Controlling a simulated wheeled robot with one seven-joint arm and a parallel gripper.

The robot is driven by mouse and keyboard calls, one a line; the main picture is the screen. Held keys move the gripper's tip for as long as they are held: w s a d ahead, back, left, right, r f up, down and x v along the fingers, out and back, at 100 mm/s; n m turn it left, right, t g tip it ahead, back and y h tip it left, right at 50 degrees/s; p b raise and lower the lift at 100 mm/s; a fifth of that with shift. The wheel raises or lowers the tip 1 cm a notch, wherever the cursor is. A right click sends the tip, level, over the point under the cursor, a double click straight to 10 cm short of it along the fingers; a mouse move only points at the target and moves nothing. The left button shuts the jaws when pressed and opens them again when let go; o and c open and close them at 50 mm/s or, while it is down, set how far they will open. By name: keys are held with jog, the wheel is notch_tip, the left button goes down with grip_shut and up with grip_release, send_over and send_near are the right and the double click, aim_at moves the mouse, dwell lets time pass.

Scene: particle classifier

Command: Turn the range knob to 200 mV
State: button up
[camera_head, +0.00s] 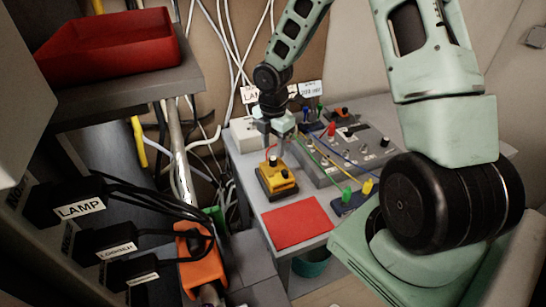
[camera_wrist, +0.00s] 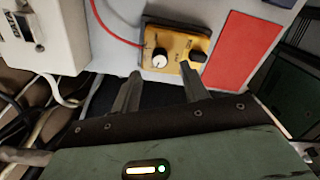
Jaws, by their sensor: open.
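A yellow box (camera_head: 277,184) stands on the grey table, left of the grey panel. In the wrist view the yellow box (camera_wrist: 177,45) carries a white-topped knob (camera_wrist: 160,60) and a dark knob (camera_wrist: 197,56). No range marking or 200 mV label can be read, so I cannot tell which knob is the range knob. My gripper (camera_wrist: 161,70) is open and empty, its two fingers pointing toward the yellow box. The white-topped knob appears between the fingertips in the picture, with no visible contact. In the head view my gripper (camera_head: 270,137) is above and behind the box.
The grey panel (camera_head: 335,170) carries knobs, coloured plugs and cables. A red sheet (camera_head: 297,222) lies in front of the yellow box. A white box (camera_head: 246,135) stands at the table's back left. A red wire runs to the yellow box. A red tray (camera_head: 110,45) sits on a left shelf.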

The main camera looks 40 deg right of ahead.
aim_at(273, 158)
jog(key=shift+f, duration=2.35)
grip_shut()
